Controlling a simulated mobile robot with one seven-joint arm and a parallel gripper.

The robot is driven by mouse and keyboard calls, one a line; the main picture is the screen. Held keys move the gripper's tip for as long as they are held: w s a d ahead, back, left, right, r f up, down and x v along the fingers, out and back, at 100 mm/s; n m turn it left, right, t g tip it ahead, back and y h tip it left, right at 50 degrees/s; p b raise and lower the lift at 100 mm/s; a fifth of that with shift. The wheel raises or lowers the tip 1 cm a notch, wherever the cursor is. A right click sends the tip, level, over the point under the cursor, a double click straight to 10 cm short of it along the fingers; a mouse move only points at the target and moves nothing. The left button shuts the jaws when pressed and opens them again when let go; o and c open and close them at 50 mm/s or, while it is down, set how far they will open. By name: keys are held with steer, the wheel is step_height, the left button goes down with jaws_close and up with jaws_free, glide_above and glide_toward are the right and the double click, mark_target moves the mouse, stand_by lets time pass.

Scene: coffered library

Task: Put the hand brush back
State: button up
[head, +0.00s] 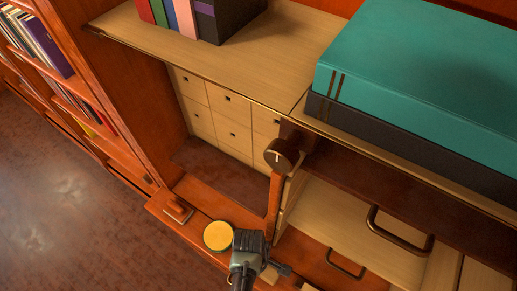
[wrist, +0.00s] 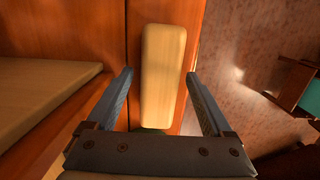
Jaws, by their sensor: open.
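A pale wooden block with rounded edges (wrist: 163,72) lies lengthwise on the orange-brown ledge in the wrist view. It may be the hand brush, but no bristles show. My gripper (wrist: 160,74) is open, with one finger on each side of the block and a visible gap on both sides.
A round yellow-topped object (head: 218,236) stands on the ledge left of my gripper. An upright post with a dark round knob (head: 282,154) rises behind. Drawers with dark handles (head: 400,228) are at right. A teal box (head: 425,75) and books (head: 190,18) sit above. Open floor lies left.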

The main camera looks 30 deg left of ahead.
step_height(320, 180, up, 12)
steer(key=a, duration=0.1)
steer(key=shift+a+r+p, duration=0.15)
steer(key=shift+p, duration=0.3)
stand_by(0.4)
